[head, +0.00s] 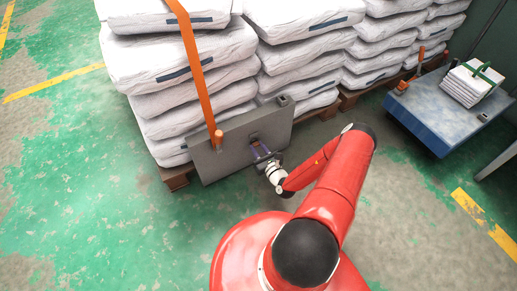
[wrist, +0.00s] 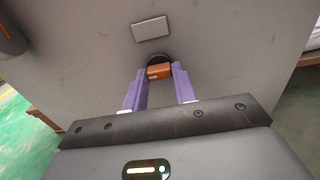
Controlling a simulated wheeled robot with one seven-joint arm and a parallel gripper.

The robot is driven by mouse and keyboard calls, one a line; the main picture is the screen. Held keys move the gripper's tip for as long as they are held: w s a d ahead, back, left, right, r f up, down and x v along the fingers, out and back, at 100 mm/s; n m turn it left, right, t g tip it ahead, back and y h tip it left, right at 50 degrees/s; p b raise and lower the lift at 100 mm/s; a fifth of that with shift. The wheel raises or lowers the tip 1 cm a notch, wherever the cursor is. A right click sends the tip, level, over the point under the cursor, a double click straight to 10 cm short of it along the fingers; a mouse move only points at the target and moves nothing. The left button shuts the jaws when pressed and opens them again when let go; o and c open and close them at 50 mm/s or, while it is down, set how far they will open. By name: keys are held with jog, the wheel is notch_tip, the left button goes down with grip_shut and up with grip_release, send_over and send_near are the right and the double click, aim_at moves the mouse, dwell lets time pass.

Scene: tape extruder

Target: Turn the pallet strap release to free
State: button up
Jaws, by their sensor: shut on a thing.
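The pallet strap release is a small orange piece (wrist: 159,72) on a dark round mount in a grey panel (wrist: 220,45), seen in the wrist view. My gripper (wrist: 158,76) has its two purple fingers shut on the orange release, one on each side. In the head view my gripper (head: 262,152) reaches the face of the grey panel (head: 225,150), and the release is hidden there. An orange strap (head: 192,65) runs from the panel up over the stacked white sacks (head: 185,55).
Several stacks of white sacks (head: 300,50) stand on wooden pallets (head: 175,177) behind the panel. A blue platform (head: 425,105) with a strapped white stack (head: 470,85) is at the right. The green, worn floor (head: 100,220) at the left is clear.

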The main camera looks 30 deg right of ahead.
jog(key=shift+m, duration=0.3)
jog(key=shift+c, duration=0.2)
jog(key=m, duration=1.1)
jog(key=shift+a, duration=0.1)
dwell(0.4)
jog(key=o, duration=1)
jog(key=shift+s, duration=0.1)
